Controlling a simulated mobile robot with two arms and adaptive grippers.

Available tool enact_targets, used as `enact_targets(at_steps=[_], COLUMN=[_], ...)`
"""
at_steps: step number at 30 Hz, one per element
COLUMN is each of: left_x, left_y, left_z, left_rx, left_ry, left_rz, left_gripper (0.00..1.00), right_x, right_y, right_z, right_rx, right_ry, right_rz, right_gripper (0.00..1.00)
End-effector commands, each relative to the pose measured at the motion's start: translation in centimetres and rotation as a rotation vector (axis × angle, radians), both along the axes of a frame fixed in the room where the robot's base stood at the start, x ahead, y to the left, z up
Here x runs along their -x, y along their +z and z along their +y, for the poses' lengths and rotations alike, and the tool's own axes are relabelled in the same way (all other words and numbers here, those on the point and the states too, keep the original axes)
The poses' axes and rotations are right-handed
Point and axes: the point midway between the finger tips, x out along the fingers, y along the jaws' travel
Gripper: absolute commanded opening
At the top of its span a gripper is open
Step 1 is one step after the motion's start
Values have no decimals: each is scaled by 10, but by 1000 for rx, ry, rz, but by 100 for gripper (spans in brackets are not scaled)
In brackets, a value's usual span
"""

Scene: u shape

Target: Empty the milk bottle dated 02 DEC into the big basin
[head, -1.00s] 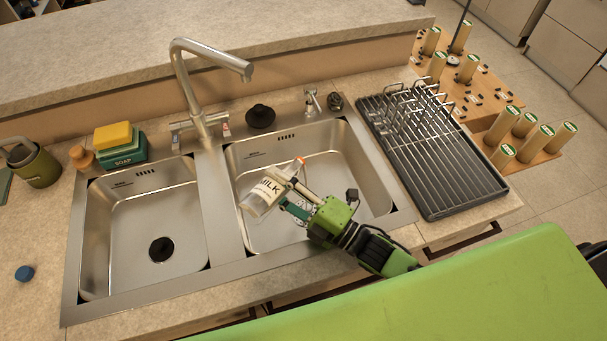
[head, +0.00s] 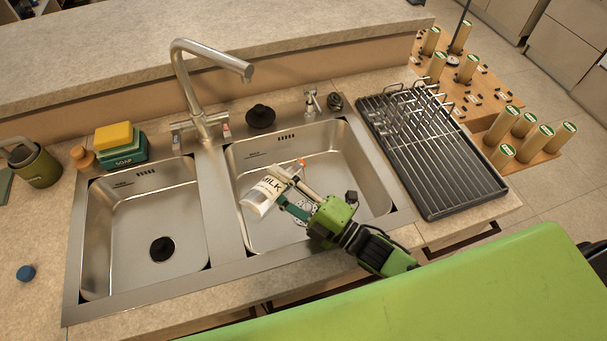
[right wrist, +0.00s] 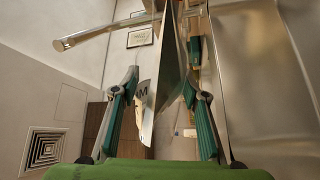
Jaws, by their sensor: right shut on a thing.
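The milk bottle (head: 260,195) is white with a dark MILK label. It is tilted over the big basin (head: 360,180), the right-hand one of the two sink basins. I cannot read a date on it. My right gripper (head: 289,191) is shut on the bottle, with its arm coming in from the lower right. In the right wrist view, part of the bottle (right wrist: 146,108) with a letter M shows between the two teal fingers. I cannot make out any liquid leaving it. My left gripper is not in view.
A smaller basin (head: 125,215) lies at left. The faucet (head: 190,85) rises behind the divider. A drying rack (head: 430,160) stands right. Soap boxes with a yellow sponge (head: 113,135), a green canister (head: 38,165) and a blue cap (head: 26,273) are on the counter at left.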

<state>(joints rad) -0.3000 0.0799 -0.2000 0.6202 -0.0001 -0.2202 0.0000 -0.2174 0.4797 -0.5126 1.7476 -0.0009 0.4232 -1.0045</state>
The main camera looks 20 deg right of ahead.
Motion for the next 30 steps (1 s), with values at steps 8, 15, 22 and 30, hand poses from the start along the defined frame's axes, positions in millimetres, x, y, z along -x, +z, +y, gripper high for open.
enact_targets(at_steps=[8,15,22,30], left_x=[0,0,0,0], left_y=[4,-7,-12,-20], left_z=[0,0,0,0], left_rx=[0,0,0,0], left_ry=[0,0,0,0], left_rz=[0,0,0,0], left_gripper=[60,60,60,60], right_x=[-1,0,5,5], right_y=[4,-6,1,-1], right_z=[-1,0,6,6], right_rx=[-25,-7,220,331], right_ry=[0,1,0,1], right_rz=[18,3,-197,-293], right_gripper=[1,1,1,1])
